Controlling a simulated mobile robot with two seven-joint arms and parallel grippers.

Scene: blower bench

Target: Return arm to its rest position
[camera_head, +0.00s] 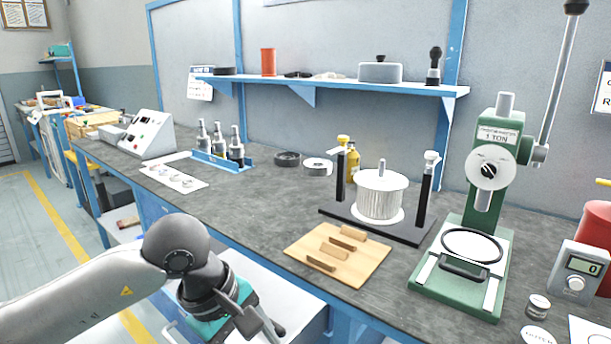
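My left arm (85,300) comes in from the lower left, with a pale link and a dark grey wrist. Its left gripper (262,325) points down and right in front of the bench edge, below the worktop and apart from everything on it. The fingers are seen at a steep angle near the bottom edge, so I cannot tell if they are open or shut. My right gripper is out of the picture.
The grey bench (250,205) holds a wooden board (368,272) with several small blocks, a white finned cylinder (380,196) on a black base, and a green press (464,262). A rack (222,163) of grey tools stands further left. Clear worktop lies between.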

